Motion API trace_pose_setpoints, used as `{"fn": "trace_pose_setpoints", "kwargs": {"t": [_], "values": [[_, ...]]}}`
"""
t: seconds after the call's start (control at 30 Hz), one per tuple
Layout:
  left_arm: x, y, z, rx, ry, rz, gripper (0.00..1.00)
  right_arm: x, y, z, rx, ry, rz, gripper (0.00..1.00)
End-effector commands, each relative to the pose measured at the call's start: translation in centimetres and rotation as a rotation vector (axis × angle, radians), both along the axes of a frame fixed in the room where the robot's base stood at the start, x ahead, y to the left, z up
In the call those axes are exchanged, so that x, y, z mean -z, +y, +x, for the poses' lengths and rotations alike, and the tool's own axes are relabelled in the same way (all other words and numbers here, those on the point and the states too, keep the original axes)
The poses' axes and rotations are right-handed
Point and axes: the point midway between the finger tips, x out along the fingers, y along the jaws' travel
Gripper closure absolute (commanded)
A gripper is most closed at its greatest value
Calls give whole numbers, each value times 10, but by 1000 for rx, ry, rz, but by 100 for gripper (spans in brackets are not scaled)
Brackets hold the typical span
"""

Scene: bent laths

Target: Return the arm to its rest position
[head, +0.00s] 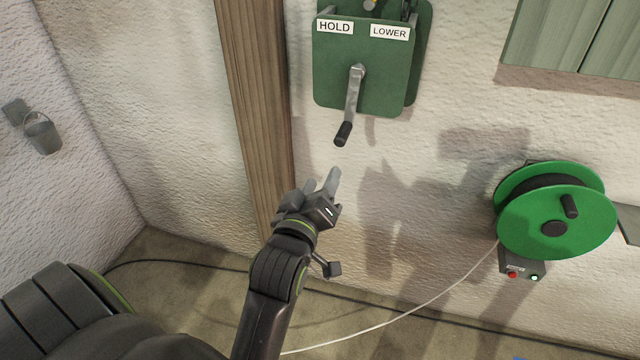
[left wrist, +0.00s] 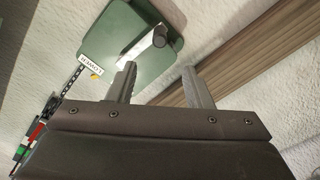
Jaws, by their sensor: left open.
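My left gripper (head: 323,181) is open and empty in the head view, raised in front of the wall, a little below the crank handle (head: 343,133). The crank hangs down from a green winch box (head: 340,85) with labels reading HOLD and LOWER. A gap shows between the fingertips and the handle. In the left wrist view, the two fingers (left wrist: 158,82) stand apart with nothing between them, and the green box (left wrist: 118,45) and its crank (left wrist: 150,40) show beyond them. My right gripper is in neither view.
A wooden post (head: 256,100) runs up the wall behind my arm. A green reel (head: 555,212) sits at the right above a small button box (head: 522,275), with a pale line running down from it. A dark cable lies along the floor.

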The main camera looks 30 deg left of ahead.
Motion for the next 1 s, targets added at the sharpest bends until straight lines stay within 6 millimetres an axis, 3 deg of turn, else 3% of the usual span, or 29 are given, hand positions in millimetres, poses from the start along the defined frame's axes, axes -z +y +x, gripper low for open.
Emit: {"fn": "trace_pose_setpoints", "kwargs": {"t": [0.37, 0.47, 0.57, 0.77, 0.87, 1.0], "values": [[1, 0, 1, 1, 3, 1, 54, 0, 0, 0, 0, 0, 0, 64], [15, -2, 6, 10, 37, 17, 54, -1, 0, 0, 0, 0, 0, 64], [51, -6, 18, 34, 117, 53, 54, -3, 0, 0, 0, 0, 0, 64], [168, -14, 31, 117, 360, 160, 54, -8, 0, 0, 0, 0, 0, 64], [231, -16, 24, 162, 484, 211, 54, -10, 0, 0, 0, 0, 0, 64], [317, -15, -3, 229, 653, 273, 54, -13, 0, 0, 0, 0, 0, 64]]}}
